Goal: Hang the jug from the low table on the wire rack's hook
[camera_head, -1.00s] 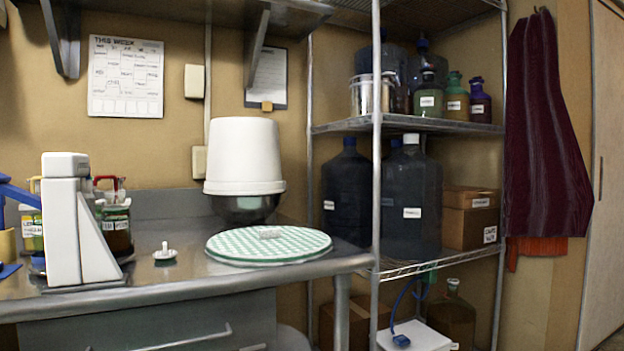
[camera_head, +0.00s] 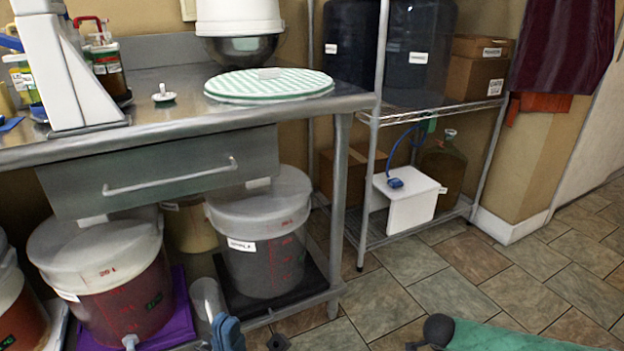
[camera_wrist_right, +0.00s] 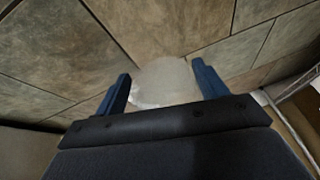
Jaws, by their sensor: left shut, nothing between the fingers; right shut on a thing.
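The wire rack (camera_head: 430,115) stands right of the bench. I cannot make out its hook. The low table cannot be identified for sure.
Lidded buckets (camera_head: 265,250) stand under the bench (camera_head: 170,120). A grey cylinder (camera_head: 207,298) is beside my left gripper. The rack's low shelf holds a white box (camera_head: 410,205) and brown jug (camera_head: 443,165). A green surface (camera_head: 520,338) and dark knob (camera_head: 437,328) lie lower right. Tiled floor between is clear.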

